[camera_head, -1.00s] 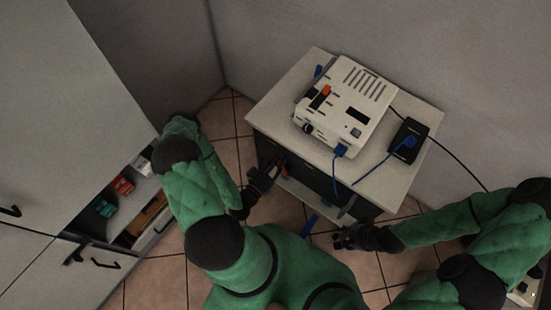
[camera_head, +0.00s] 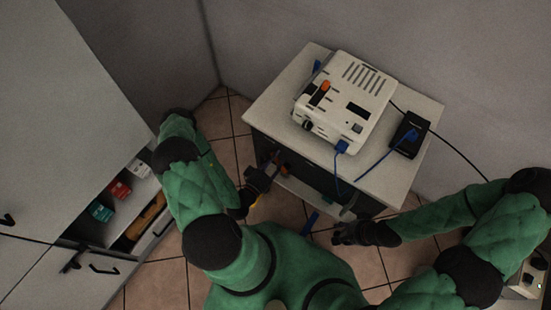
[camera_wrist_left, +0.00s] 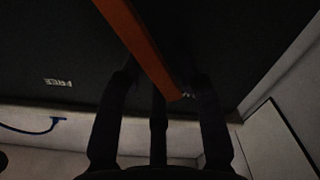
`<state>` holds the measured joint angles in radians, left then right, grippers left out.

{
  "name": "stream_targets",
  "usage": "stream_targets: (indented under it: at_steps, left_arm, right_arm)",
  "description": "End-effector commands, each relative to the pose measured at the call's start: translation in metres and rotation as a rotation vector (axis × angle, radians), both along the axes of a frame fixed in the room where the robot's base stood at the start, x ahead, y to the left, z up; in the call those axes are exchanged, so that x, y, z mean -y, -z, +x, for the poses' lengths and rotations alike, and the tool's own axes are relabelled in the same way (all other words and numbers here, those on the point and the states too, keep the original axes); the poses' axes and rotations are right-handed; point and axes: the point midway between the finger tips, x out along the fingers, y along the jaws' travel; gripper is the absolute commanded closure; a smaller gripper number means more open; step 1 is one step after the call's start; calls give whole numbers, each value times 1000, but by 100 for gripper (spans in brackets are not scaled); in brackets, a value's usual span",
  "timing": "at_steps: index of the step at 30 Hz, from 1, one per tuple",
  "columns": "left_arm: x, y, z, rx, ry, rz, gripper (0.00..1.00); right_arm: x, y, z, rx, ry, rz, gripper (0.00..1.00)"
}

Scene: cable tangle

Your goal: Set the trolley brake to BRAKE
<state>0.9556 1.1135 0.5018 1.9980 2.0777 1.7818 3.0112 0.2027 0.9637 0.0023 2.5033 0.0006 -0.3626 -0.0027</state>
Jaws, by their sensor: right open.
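The trolley (camera_head: 270,108) stands against the back wall, with a dark front panel facing me. The brake lever is an orange-red bar (camera_wrist_left: 144,45) across the dark panel in the left wrist view. Its lower end lies between the spread fingers of my left gripper (camera_wrist_left: 160,80). A FREE label (camera_wrist_left: 58,83) shows upside down left of the lever; other lettering near the lever's end is mostly hidden. In the head view my left gripper (camera_head: 262,178) is at the trolley's front left. My right gripper (camera_head: 340,233) is open and empty near its front right corner.
A white device (camera_head: 345,98) and a black box (camera_head: 409,135) with blue cables sit on the trolley top. A blue cable hangs over the front edge. A grey cabinet with an open shelf (camera_head: 128,205) stands at the left. Tiled floor (camera_head: 225,125) lies between.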

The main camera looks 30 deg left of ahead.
Motion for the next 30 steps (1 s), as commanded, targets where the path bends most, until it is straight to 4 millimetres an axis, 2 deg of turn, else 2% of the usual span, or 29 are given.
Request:
stream_targets:
  at_steps: [14,30]
  left_arm:
    - [-1,0,-6,1,-1,0,51]
    - [-7,0,-70,0,-5,0,51]
  right_arm:
    - [0,0,0,0,0,0,51]
    - [0,0,0,0,0,0,51]
